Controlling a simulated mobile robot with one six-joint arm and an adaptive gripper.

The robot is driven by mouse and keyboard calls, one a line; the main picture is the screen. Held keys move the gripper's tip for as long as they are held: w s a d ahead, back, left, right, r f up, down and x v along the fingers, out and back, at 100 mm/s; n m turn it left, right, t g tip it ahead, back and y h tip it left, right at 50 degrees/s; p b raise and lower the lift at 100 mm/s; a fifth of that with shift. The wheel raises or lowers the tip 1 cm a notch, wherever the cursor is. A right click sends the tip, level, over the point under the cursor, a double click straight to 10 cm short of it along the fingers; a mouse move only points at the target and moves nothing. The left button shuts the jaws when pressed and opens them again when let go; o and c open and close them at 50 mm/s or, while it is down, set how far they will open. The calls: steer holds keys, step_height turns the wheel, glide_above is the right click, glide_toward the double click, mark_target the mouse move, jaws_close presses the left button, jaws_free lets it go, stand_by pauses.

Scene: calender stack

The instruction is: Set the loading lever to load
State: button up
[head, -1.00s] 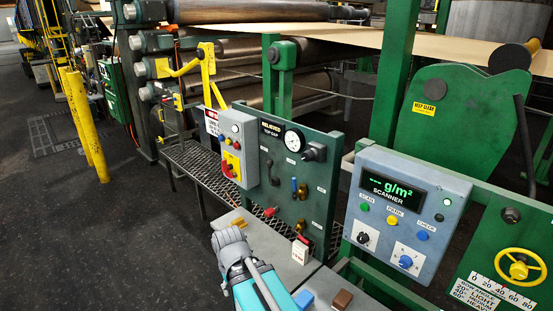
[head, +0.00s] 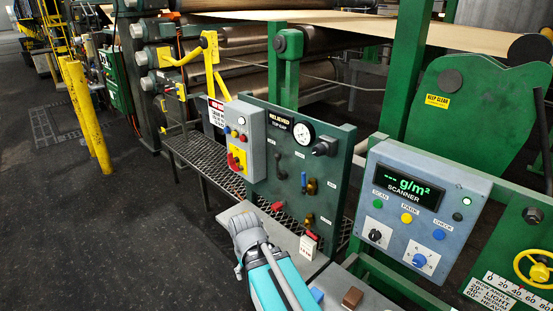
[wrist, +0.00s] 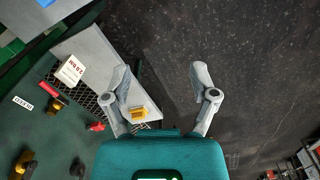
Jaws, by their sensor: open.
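The dark green panel (head: 328,160) has a "RELIEVED TOP GAP" sign and a dial gauge. It carries a black lever (head: 278,166), a blue-handled lever (head: 304,182) beside brass fittings, and a red handle (head: 278,206). I cannot read which one is the loading lever. In the wrist view the panel (wrist: 40,135) lies at the left, with a red handle (wrist: 97,126) near the left finger. My gripper (wrist: 160,82) is open and empty, its fingers apart over the dark floor and the edge of a grey shelf.
A grey box (head: 243,145) with a red-and-yellow switch adjoins the panel's left. A scanner box (head: 420,200) stands to the right. A grey shelf (head: 290,235) holds a white tag (head: 308,244), and a mesh walkway (head: 205,160) runs behind. Floor at left is open.

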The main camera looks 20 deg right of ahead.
steer(key=w+d+n+t+h+b, duration=0.1)
steer(key=w+d+n+h+b, duration=0.1)
steer(key=w+d+n+h, duration=0.4)
steer(key=n+t+h+b, duration=0.6)
steer(key=n+t+h, duration=0.3)
steer(key=n, duration=0.9)
glide_toward(276, 158)
steer(key=v, duration=0.2)
steer(key=shift+a+r, duration=0.1)
steer(key=shift+a, duration=0.25)
steer(key=shift+g, duration=0.4)
steer(key=x, duration=1.3)
steer(key=shift+w+d+r, duration=0.1)
steer(key=shift+w+d, duration=0.15)
steer(key=shift+d, duration=0.1)
